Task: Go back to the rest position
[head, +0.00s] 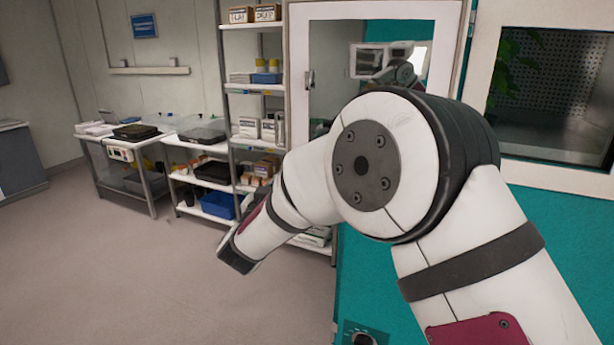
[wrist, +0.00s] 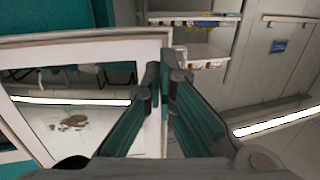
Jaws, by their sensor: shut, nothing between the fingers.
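My gripper (wrist: 163,78) shows in the wrist view, with its two fingers brought together and nothing between them. In the head view my arm fills the middle and right, bent at a large joint, with its far end pointing down and left. The gripper's fingers cannot be made out in the head view. In the wrist view the fingers lie in front of a white-framed window or door (wrist: 158,135).
A teal growth chamber (head: 385,275) with a white-framed door (head: 298,60) stands close behind my arm. A second chamber window (head: 550,95) holds a plant. White shelves (head: 255,87) and a bench (head: 100,140) stand farther back left. The floor (head: 130,270) at left is clear.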

